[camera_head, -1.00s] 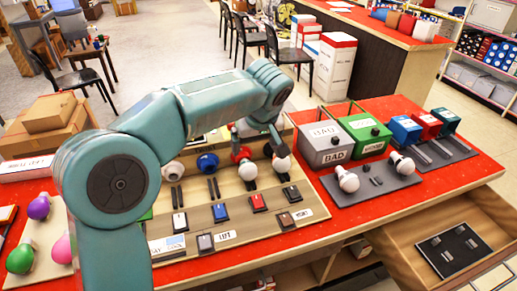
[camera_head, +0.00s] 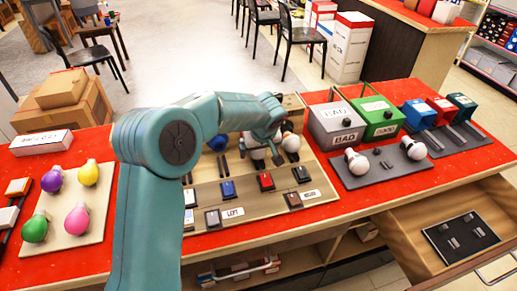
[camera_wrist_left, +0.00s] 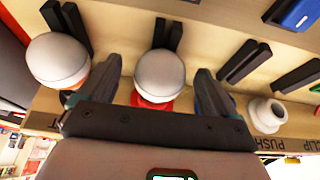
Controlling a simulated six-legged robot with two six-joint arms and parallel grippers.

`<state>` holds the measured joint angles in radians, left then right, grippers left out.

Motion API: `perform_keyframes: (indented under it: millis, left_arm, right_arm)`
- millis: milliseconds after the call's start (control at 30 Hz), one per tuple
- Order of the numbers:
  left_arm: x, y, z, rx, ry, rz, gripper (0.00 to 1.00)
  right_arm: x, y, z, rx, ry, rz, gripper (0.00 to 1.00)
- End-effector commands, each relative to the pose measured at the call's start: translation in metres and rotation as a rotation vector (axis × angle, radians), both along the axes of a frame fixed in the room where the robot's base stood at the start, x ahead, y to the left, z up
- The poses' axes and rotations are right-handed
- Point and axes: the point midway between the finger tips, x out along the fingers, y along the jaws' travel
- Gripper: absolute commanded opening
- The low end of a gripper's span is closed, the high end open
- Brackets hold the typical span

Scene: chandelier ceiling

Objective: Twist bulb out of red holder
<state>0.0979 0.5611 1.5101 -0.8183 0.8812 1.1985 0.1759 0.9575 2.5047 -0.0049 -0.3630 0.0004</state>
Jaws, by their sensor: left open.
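The white bulb (camera_wrist_left: 160,74) sits in the red holder (camera_wrist_left: 160,104) on the wooden board. In the left wrist view it stands between the two fingers of my left gripper (camera_wrist_left: 155,85), which is open. There is a visible gap on each side of the bulb. In the head view my left gripper (camera_head: 264,156) reaches down over the same bulb and mostly hides it and its holder. A second white bulb (camera_wrist_left: 57,60) stands outside the fingers, and it also shows in the head view (camera_head: 291,143). My right gripper is not in view.
A blue holder (camera_head: 217,143) is on the board left of my gripper. Dark prongs and switches line the board. Grey BAD (camera_head: 336,125) and green (camera_head: 376,117) bins stand right, behind two loose-looking white bulbs (camera_head: 357,161). Coloured bulbs (camera_head: 77,220) stand at left. A drawer (camera_head: 420,215) is open.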

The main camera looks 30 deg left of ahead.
Motion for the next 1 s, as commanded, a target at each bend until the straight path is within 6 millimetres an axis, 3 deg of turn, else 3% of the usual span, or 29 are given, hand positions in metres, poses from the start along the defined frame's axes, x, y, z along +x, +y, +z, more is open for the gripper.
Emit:
perform_keyframes:
  millis: [333,500,533,1000]
  left_arm:
    - [0.001,0.0012,-0.0042,0.0,0.0,0.0,0.92]
    - [0.0009,0.0011,-0.004,0.0,0.0,0.0,0.36]
    - [0.0009,0.0011,-0.004,0.0,0.0,0.0,0.31]
    - [0.0006,0.0015,-0.0042,-0.012,-0.014,0.0,0.31]
  right_arm:
    - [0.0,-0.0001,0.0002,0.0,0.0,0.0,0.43]
    - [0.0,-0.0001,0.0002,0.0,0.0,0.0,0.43]
    - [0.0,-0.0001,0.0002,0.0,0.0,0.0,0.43]
    - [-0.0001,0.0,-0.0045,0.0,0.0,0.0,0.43]
